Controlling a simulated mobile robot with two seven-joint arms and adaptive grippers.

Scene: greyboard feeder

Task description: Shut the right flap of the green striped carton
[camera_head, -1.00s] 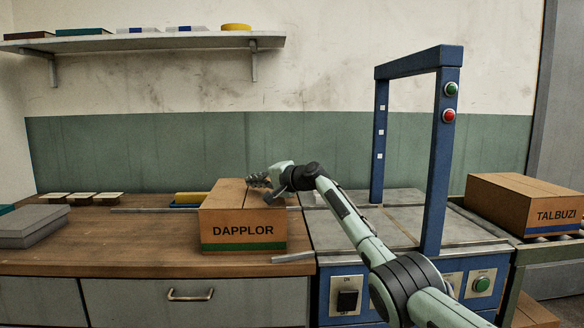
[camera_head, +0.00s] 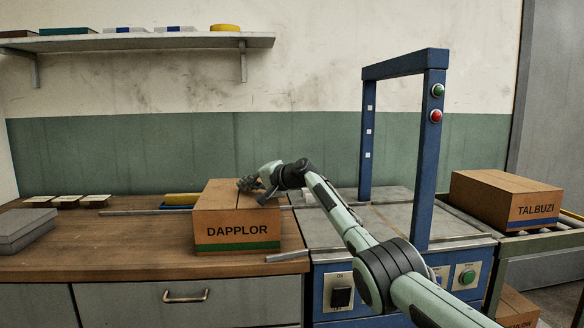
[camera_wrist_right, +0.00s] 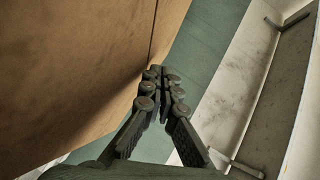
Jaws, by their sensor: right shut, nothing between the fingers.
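The green striped carton (camera_head: 215,213), marked DAPPLOR, stands on the wooden worktop with a green band low on its front. Its brown top looks nearly flat in the head view; the right part is partly hidden by my gripper and wrist. My right gripper (camera_head: 248,184) is at the top of this carton, shut and empty. In the wrist view the shut fingers (camera_wrist_right: 161,80) are close beside a brown cardboard face (camera_wrist_right: 80,70) with a thin dark seam. I cannot tell whether they touch it. My left gripper is not in view.
A blue frame (camera_head: 429,150) with buttons stands over the metal bed on the right. A second carton (camera_head: 490,200), marked TALBUZI, sits on rollers beyond it. A grey box (camera_head: 22,230) lies at the left. The worktop left of the green striped carton is mostly clear.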

